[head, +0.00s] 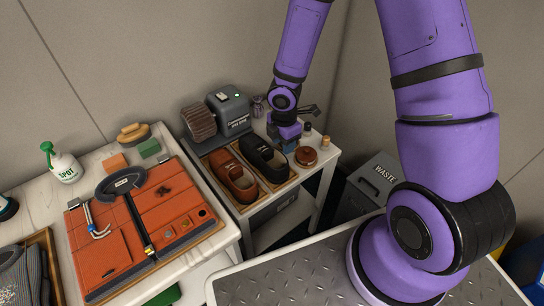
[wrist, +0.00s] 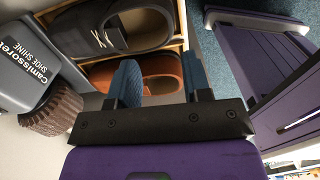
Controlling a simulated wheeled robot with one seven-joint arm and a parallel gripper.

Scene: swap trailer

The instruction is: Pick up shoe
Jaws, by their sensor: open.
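Two shoes lie side by side in a shallow wooden tray: a brown one (head: 233,178) on the left and a black one (head: 263,158) on the right. In the wrist view the black shoe (wrist: 130,24) is at the top, and the brown shoe (wrist: 160,74) shows beyond and between the fingers, partly hidden by them. My gripper (head: 288,142) is above the back right part of the tray, close to the black shoe's far end. Its blue fingers are spread apart with nothing between them in the wrist view (wrist: 160,78). I cannot tell its exact height.
A grey shoe-shine machine (head: 230,108) with a brown brush roller (head: 199,121) stands behind the tray. A round brown tin (head: 306,155) and small bottles sit to the right. A waste bin (head: 371,185) stands beside the table.

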